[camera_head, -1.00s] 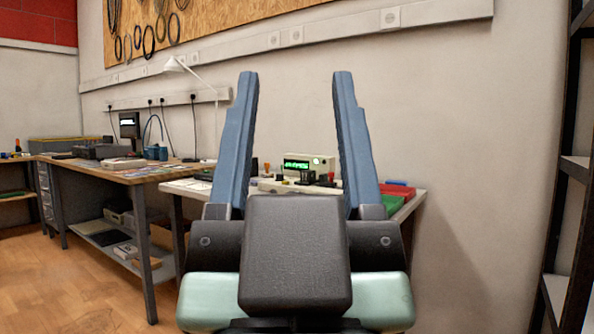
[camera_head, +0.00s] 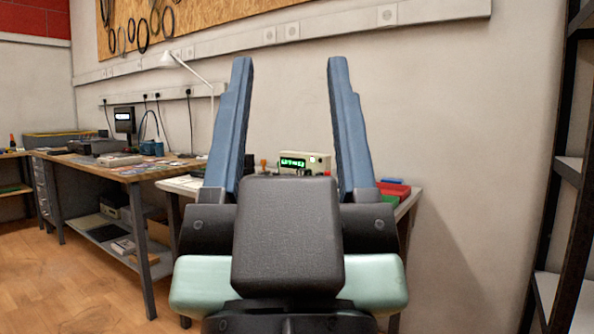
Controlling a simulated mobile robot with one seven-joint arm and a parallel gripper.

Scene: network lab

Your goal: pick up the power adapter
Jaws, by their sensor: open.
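My gripper (camera_head: 289,66) is in the middle of the camera_head view, with its two blue fingers pointing up and spread wide. I cannot make out the power adapter for sure. Small dark items (camera_head: 305,172) stand on the white table (camera_head: 186,184) by the wall, beyond my gripper, but they are mostly hidden by it and too small to tell.
An instrument with a green display (camera_head: 305,161) stands on the white table, with red trays (camera_head: 394,190) at its right. A wooden workbench (camera_head: 135,173) is at the left. A dark shelf rack (camera_head: 567,170) stands at the right edge. Floor at lower left is clear.

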